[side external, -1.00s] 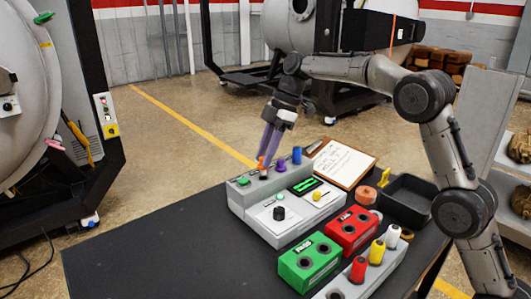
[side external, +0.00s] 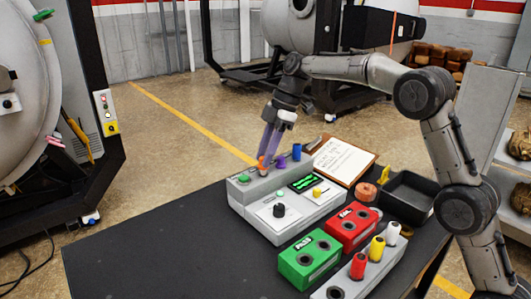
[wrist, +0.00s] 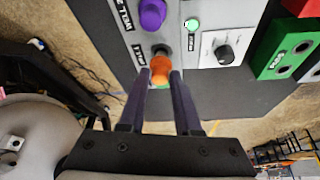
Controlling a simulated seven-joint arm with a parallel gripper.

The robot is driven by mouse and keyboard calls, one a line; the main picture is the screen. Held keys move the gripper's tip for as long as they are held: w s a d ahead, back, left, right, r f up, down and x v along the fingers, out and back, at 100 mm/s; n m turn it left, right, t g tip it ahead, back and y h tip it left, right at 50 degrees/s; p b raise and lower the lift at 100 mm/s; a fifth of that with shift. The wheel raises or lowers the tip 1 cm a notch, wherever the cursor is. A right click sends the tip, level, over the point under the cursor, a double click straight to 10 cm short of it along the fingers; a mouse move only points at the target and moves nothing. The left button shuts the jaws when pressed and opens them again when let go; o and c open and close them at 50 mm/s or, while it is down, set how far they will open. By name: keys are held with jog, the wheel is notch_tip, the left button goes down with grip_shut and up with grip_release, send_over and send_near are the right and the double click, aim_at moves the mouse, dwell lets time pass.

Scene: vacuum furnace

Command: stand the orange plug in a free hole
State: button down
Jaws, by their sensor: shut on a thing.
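The orange plug (side external: 261,163) is between the fingers of my gripper (side external: 266,158), above the rear ledge of the grey instrument box (side external: 238,190). In the wrist view the orange plug (wrist: 160,69) sits between both fingertips, with a dark round socket (wrist: 160,50) just beyond it. I cannot tell whether its lower end is in that socket. The green PASS box (side external: 310,260) has two open holes. The red FAIL box (side external: 352,228) also shows holes on top. The grey rack (side external: 388,262) holds red, yellow and white plugs, with an empty hole at its near end.
A purple plug (side external: 281,161) and a blue plug (side external: 296,151) stand on the same ledge, close to my fingers. A clipboard (side external: 343,160) and a black tray (side external: 407,199) lie behind the boxes. The black table's left front (side external: 150,245) is clear.

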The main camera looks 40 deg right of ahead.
jog(key=shift+f, duration=1)
dwell(0.3)
jog(key=shift+c, duration=0.6)
grip_release()
jog(key=shift+r, duration=0.1)
jog(key=shift+r, duration=2.4)
